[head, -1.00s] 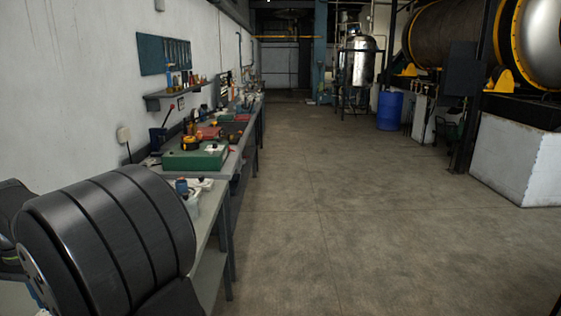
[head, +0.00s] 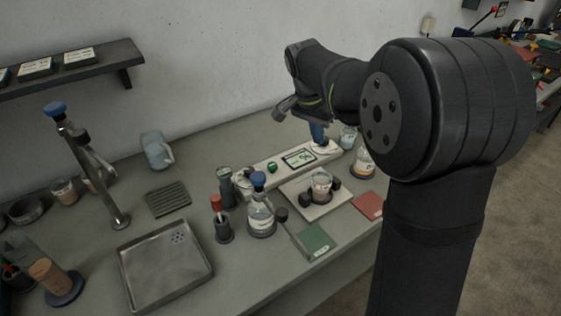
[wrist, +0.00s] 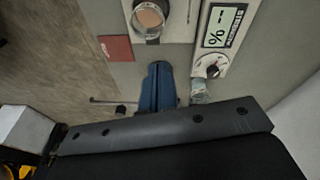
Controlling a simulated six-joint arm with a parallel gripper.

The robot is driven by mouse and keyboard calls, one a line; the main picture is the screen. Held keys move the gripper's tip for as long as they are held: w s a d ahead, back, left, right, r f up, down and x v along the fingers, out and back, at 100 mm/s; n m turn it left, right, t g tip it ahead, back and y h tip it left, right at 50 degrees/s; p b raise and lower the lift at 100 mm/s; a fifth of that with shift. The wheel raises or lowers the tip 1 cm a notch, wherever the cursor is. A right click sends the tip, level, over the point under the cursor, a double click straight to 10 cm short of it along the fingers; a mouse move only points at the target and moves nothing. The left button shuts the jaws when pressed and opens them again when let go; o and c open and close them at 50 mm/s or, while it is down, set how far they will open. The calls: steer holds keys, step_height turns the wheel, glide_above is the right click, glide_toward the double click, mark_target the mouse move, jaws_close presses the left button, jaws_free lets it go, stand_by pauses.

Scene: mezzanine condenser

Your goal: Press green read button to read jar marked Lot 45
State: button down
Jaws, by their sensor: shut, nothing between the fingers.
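A long white meter panel (head: 262,178) lies on the bench with a green button (head: 272,167), a lit display (head: 299,157) showing a % sign, and a round dial (head: 326,149). My gripper (head: 318,139) has blue fingers and appears near the dial end of the panel. In the wrist view its fingers (wrist: 158,66) are shut and empty, beside the dial (wrist: 211,65); the green button is outside that view.
A red square (head: 369,206) and a green square (head: 316,240) lie at the front edge. A metal tray (head: 165,275) and tap (head: 100,180) are farther left.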

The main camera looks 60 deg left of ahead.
steer(key=s+a+f+n+t, duration=0.3)
steer(key=a+n+t, duration=0.15)
steer(key=a, duration=0.25)
steer(key=n+t+y, duration=0.2)
steer(key=n+y, duration=0.1)
steer(key=n, duration=0.2)
glide_above(270, 166)
steer(key=shift+s+f+m, duration=0.1)
steer(key=shift+m, duration=0.15)
steer(key=shift+f, duration=4.4)
steer(key=shift+d+f, duration=0.1)
steer(key=shift+f, duration=0.05)
steer(key=shift+f, duration=0.3)
